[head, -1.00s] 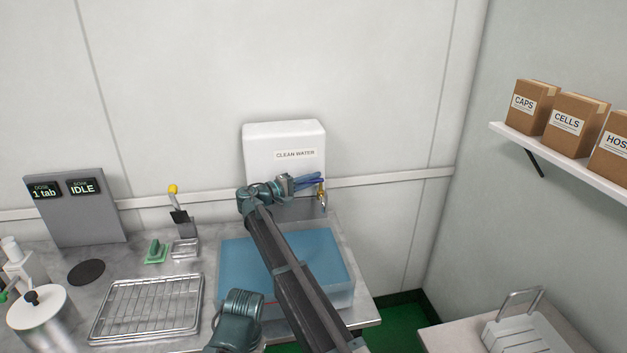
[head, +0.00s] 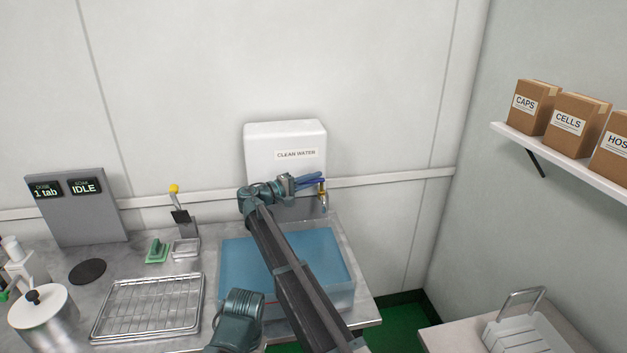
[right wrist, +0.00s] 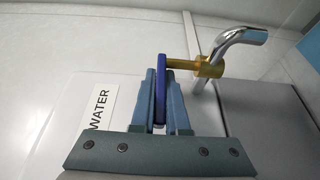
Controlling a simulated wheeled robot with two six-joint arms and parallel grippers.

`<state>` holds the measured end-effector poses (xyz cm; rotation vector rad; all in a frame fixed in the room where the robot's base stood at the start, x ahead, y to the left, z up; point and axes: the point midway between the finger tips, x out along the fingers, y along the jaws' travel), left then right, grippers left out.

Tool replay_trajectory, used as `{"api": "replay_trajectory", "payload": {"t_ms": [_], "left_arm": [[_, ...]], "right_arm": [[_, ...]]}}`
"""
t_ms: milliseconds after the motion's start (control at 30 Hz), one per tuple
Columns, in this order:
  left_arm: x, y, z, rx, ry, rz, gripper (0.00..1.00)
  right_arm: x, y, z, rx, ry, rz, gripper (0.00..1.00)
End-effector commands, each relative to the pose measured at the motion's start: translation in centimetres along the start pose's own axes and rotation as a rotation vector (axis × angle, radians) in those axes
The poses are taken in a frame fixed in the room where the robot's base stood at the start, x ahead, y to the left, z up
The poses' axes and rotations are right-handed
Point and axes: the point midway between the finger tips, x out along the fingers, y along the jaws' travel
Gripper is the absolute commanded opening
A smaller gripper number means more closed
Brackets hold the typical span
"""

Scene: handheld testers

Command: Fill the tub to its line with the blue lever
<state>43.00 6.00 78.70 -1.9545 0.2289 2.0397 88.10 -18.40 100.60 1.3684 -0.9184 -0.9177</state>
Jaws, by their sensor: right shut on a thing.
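The blue lever (right wrist: 160,92) sits on a brass valve (right wrist: 208,67) with a chrome spout (right wrist: 240,38) in the right wrist view. In the head view the lever (head: 309,181) is at the front of the white clean water tank (head: 285,137). My right gripper (right wrist: 160,100) is shut on the lever, one finger on each side. The clear tub (head: 343,294) stands below the spout with blue water (head: 245,262) in it. My right arm crosses in front of the tub and hides part of it. I cannot make out a stream from the spout. My left gripper is not in view.
A wire rack (head: 147,305), a green-handled tool (head: 157,251) and a yellow-knobbed lever (head: 175,189) are on the counter to the left. A grey panel (head: 75,215) reads "1 tab" and "IDLE". Boxes (head: 567,122) stand on a shelf at right.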

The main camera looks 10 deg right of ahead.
Motion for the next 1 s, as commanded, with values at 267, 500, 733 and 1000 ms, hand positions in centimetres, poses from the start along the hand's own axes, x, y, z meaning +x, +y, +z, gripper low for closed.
{"api": "replay_trajectory", "payload": {"t_ms": [267,500,733,1000], "left_arm": [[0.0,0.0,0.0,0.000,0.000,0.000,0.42],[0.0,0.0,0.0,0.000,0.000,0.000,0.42],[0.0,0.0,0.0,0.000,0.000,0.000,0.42],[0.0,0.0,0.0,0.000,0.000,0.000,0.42]], "right_arm": [[-0.1,-0.1,0.0,0.000,0.000,-0.002,0.00],[-0.1,-0.1,0.3,0.000,0.013,-0.003,0.00],[-0.5,-0.1,1.2,0.001,0.204,-0.003,0.00],[-0.7,-0.1,1.2,0.001,0.390,-0.003,0.00]]}}
